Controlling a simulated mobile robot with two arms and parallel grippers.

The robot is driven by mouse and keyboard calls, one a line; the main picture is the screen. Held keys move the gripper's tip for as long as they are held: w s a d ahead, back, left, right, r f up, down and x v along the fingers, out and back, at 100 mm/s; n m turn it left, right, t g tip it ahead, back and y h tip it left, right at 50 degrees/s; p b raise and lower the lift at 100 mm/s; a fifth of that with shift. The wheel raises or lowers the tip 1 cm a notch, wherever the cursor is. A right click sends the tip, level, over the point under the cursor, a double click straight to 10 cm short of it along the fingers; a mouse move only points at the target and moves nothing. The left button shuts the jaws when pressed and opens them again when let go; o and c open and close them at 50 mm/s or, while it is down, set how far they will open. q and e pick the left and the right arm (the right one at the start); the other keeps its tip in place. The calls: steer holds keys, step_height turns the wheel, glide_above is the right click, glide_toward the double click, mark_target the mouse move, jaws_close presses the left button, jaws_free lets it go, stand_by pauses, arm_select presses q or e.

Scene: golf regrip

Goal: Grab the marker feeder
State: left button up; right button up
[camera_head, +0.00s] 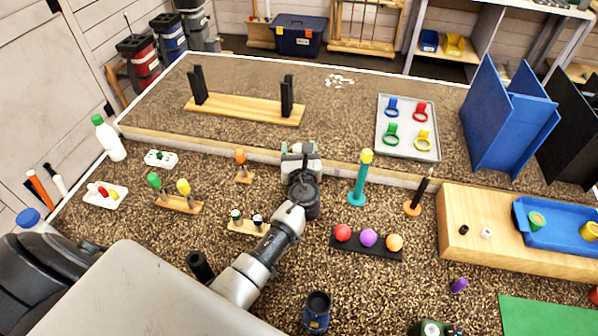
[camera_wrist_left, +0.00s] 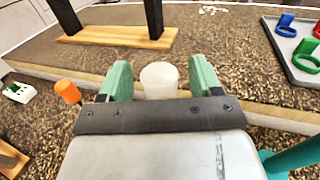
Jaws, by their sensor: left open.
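I cannot tell for certain which thing is the marker feeder. A whitish, translucent cylinder stands between the green fingers of my left gripper (camera_head: 300,149) in the head view, partly hidden by it. In the left wrist view the white cylinder (camera_wrist_left: 160,79) shows between the two spread fingers of my left gripper (camera_wrist_left: 161,74). The fingers are open, with a visible gap on either side of the cylinder. My right gripper is not in view.
A teal post with a yellow top (camera_head: 358,180) stands right of my left gripper. An orange-topped peg (camera_head: 241,158) stands to its left. Behind runs a raised ledge (camera_head: 340,172) with a wooden rack (camera_head: 245,110) and a ring tray (camera_head: 384,145). A ball holder (camera_head: 340,244) lies front right.

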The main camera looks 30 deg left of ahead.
arm_select(q)
steer(key=shift+w, duration=0.1)
jaws_close()
stand_by(0.3)
